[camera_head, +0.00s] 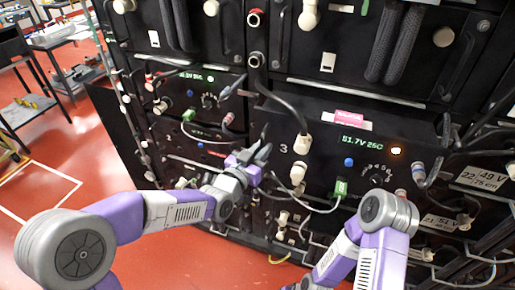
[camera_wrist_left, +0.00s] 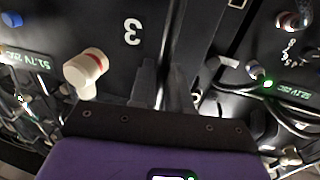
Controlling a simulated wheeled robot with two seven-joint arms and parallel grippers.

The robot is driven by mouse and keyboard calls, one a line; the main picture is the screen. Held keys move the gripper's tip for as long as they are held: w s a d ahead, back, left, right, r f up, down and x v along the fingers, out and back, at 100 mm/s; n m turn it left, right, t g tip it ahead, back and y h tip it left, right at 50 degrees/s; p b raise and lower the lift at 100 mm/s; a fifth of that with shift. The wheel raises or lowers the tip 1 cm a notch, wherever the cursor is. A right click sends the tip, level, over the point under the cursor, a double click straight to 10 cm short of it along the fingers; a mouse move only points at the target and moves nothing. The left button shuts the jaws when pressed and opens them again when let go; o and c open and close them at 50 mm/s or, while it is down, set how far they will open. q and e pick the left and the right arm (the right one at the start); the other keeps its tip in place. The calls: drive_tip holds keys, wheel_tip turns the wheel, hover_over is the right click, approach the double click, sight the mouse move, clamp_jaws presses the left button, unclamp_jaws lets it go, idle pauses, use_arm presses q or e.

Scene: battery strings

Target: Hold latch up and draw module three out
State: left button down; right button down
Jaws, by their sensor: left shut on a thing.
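Module three (camera_head: 325,180) is a black front panel with a white "3" beside a white knob (camera_head: 302,144) and a green "51.7V 26C" display (camera_head: 359,146). In the left wrist view the same "3" is upside down, with the red-banded white knob (camera_wrist_left: 85,72) left of the fingers. My left gripper (camera_head: 264,144) is at the panel's left side, beside the "3". Its dark fingers (camera_wrist_left: 160,86) are shut on a narrow dark part, mostly hidden between them; I cannot tell whether this is the latch. My right arm enters low right; its gripper is out of view.
A pink tag (camera_head: 350,117) sits above the display, and a green connector (camera_head: 340,187) with a pale cable is below it. Several loose cables hang around the neighbouring modules. Open red floor (camera_head: 70,165) and a workbench (camera_head: 32,105) are to the left.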

use_arm(q)
drive_tip(key=c, duration=1.5)
unclamp_jaws()
drive_tip(key=shift+s+f, duration=0.1)
drive_tip(key=shift+f, duration=0.05)
drive_tip(key=shift+o, duration=1)
drive_tip(key=shift+s, duration=0.15)
drive_tip(key=v, duration=0.7)
drive_tip(key=shift+s+a, duration=0.2)
